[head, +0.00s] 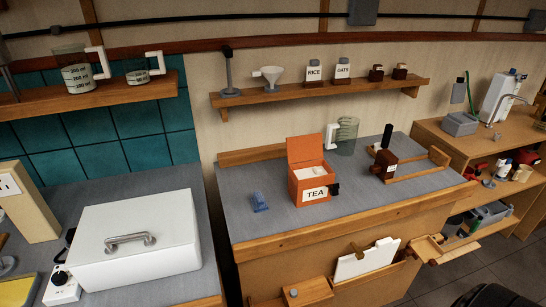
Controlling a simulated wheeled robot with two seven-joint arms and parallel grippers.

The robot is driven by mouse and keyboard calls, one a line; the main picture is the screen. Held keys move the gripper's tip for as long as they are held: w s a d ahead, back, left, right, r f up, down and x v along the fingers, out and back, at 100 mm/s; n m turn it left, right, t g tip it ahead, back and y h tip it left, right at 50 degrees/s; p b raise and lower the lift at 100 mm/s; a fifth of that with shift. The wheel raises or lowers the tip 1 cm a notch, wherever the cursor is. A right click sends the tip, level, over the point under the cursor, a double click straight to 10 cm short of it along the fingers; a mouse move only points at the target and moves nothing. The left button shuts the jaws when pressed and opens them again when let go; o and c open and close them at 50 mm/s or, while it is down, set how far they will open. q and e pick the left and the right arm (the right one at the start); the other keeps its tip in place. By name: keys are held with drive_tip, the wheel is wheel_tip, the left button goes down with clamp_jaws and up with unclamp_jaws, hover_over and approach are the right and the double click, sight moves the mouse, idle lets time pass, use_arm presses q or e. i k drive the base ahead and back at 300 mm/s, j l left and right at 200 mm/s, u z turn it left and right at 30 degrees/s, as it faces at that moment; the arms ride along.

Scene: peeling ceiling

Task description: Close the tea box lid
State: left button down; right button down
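An orange tea box (312,190) with a white TEA label stands on the grey counter in the middle of the head view. Its orange lid (305,149) is raised and stands upright at the back of the box. Something white shows inside the box. A small black piece sits at the right side of the box. Neither of my grippers is in view.
A blue item (260,202) lies left of the box. A clear jug (347,135) stands behind it, and a brown grinder-like object (383,166) stands to the right. The counter (270,225) is clear in front. A shelf (320,92) hangs above.

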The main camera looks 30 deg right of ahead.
sight(299, 148)
drive_tip(key=z, duration=1.25)
